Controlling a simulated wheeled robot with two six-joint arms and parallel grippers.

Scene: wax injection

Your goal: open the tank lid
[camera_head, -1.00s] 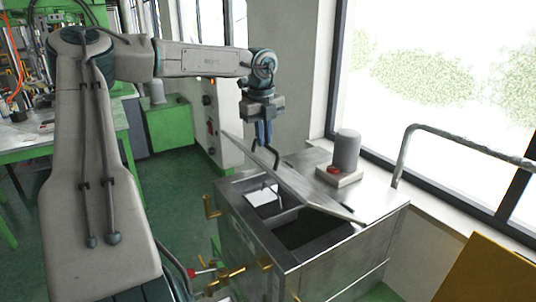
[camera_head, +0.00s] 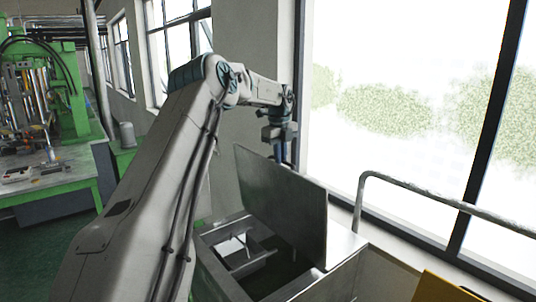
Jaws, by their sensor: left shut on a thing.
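The grey metal tank lid (camera_head: 282,205) stands steeply raised at the back of the tank (camera_head: 225,277), with its broad face toward me. The tank's opening shows in front of it, with a white piece (camera_head: 230,247) and dark compartments inside. My left gripper (camera_head: 283,158) is at the lid's upper edge, on its far side. Its blue fingers run down behind the lid, so the tips and the lid handle are hidden. The left gripper is shut on what I take to be the handle. My right gripper is not in view.
A metal rail (camera_head: 430,205) runs along the window on the right. A yellow panel (camera_head: 440,288) is at the lower right. A green machine (camera_head: 60,80) and a worktable (camera_head: 50,180) stand at the left. My left arm covers much of the middle.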

